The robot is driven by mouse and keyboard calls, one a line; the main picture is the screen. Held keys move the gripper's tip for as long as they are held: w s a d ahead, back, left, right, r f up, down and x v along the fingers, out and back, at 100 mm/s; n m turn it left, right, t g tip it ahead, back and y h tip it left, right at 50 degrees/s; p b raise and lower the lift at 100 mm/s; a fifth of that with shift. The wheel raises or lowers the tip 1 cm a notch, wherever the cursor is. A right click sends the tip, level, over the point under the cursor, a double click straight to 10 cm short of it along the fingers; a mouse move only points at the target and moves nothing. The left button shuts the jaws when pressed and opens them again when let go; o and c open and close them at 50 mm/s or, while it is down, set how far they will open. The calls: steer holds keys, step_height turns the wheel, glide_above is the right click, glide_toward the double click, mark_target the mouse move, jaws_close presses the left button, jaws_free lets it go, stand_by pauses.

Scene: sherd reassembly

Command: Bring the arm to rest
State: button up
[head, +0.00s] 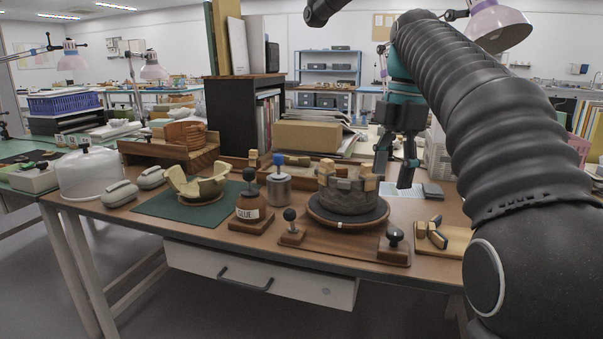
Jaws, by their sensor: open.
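My gripper (394,172) hangs fingers down on the right side of the workbench (230,237). Its two fingers are apart with nothing between them. It is to the right of the grey vessel (347,197), which stands on a dark round turntable (347,216) with tan blocks around its rim. My dark ribbed arm crosses the right side of the view and hides part of the bench behind it. Whether the fingertips touch the bench or anything on it, I cannot tell.
A cream broken bowl (197,183) rests on a green mat (180,208). A glue bottle (250,206), a grey canister with a blue knob (279,187), and a glass dome (92,173) stand on the bench. A tray with small sherds (437,238) lies front right.

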steer(key=s+f+m+t+h, duration=0.1)
steer(key=s+f+m+t, duration=0.4)
steer(key=s+f+m, duration=1.7)
step_height(320, 180, down, 2)
steer(key=shift+s+a+f+t, duration=0.15)
steer(key=shift+f+t, duration=0.05)
steer(key=shift+t, duration=0.1)
